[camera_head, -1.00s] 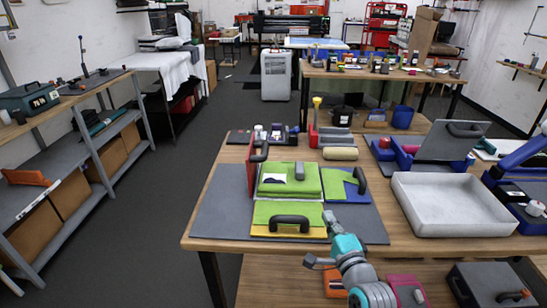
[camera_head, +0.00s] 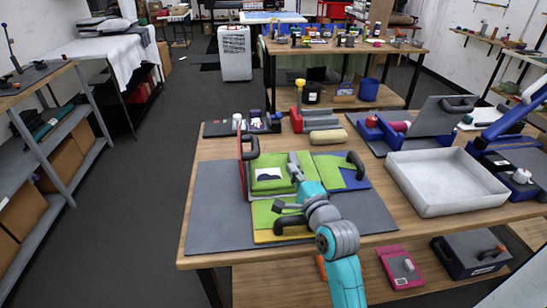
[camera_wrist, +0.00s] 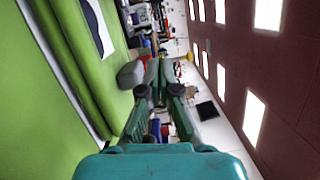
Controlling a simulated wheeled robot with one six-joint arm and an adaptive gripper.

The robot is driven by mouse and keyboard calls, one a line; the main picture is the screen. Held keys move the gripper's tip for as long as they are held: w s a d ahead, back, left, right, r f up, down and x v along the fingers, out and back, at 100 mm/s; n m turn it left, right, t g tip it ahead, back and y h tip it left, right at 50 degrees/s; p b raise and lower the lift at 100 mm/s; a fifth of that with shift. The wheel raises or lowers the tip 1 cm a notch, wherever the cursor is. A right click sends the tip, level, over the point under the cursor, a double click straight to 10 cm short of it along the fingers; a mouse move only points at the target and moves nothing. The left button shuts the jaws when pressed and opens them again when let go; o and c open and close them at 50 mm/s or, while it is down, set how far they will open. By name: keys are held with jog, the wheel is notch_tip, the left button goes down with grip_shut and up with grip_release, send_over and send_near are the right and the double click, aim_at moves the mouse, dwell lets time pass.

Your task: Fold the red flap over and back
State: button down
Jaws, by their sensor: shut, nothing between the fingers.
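The red flap (camera_head: 241,165) stands upright at the left edge of the folding board, seen nearly edge-on, with a black handle (camera_head: 251,146) on its right side. Right of it lies a green panel (camera_head: 268,187) with a white label (camera_head: 268,174). A green-yellow flap (camera_head: 263,236) with a black handle lies in front, and a green-blue flap (camera_head: 355,183) at the right. My gripper (camera_head: 296,172) is over the green panel, right of the red flap and apart from it. In the wrist view its fingers (camera_wrist: 160,78) are shut and empty, beside a grey knob (camera_wrist: 131,74).
A grey mat (camera_head: 215,215) lies under the board on the wooden table. A white tray (camera_head: 445,205) is at the right, with blue fixtures beyond it. A cream roll (camera_head: 328,136) and red block stand behind the board. The mat left of the red flap is clear.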

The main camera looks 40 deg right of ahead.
aim_at(250, 159)
jog(key=x, duration=0.8)
jog(key=shift+w+d+r, duration=0.1)
jog(key=shift+w, duration=0.3)
jog(key=shift+w+a+r, duration=0.2)
jog(key=shift+w+a, duration=0.85)
jog(key=shift+a, duration=0.05)
jog(key=shift+w+a+r, duration=0.1)
jog(key=shift+w+a, duration=0.15)
jog(key=shift+a, duration=0.15)
